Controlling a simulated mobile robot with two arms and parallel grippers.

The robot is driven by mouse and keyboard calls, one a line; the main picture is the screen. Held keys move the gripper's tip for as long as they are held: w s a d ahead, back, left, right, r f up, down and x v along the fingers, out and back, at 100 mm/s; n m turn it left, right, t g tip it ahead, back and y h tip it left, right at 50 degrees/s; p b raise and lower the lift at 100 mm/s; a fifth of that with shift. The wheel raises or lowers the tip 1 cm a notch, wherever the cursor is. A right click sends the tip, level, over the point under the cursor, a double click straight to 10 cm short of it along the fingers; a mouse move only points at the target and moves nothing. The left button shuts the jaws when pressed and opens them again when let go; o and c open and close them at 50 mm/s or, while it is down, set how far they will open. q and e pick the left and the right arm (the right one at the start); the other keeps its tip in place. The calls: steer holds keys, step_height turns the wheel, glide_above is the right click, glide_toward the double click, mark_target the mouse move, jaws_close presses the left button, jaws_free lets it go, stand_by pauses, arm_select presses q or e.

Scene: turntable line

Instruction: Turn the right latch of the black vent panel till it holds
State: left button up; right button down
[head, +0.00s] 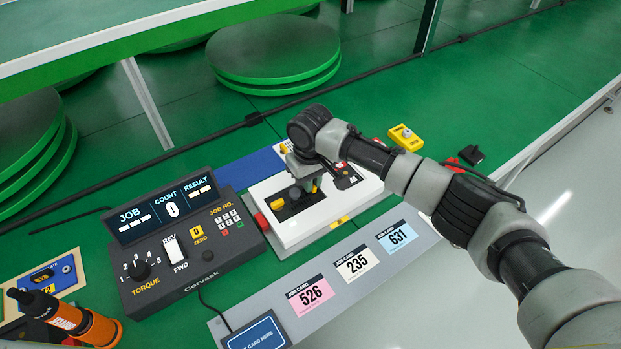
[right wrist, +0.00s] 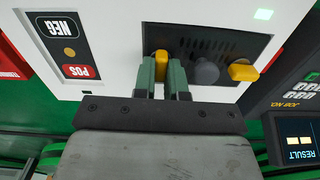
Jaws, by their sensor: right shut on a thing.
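The black vent panel (head: 291,204) is set in the top of a white unit. It has slots, a grey round knob (right wrist: 206,72) in its middle and a yellow latch at each end. My right gripper (right wrist: 163,72) is shut on the right latch (right wrist: 161,56), with its green fingers on either side of it. Much of this latch is hidden between the fingers. The left latch (right wrist: 243,71) lies about along the panel's length; it also shows in the head view (head: 277,203). My left gripper is not in view.
A torque controller (head: 190,240) with a display stands left of the white unit (head: 330,215). Job cards lie on the grey strip in front. A NEG/POS label (right wrist: 66,45) is beside the panel. An orange tool (head: 75,322) is at the lower left. A yellow block (head: 405,138) lies behind.

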steer(key=shift+r+m+p, duration=0.2)
steer(key=shift+m+p, duration=0.1)
steer(key=shift+p, duration=0.25)
steer(key=m+p, duration=0.6)
steer(key=p, duration=0.2)
steer(key=shift+d+m, duration=0.1)
steer(key=shift+m, duration=0.2)
steer(key=m+p, duration=0.3)
steer(key=m, duration=0.1)
steer(key=shift+d+m, duration=0.15)
steer(key=shift+m, duration=0.15)
steer(key=shift+m+p, duration=0.65)
steer(key=shift+m, duration=0.55)
steer(key=shift+d+f+m+p, duration=0.15)
steer(key=shift+m+p, duration=0.35)
steer(key=shift+m, duration=0.9)
steer(key=c, duration=1.2)
jaws_free()
steer(key=shift+o, duration=0.2)
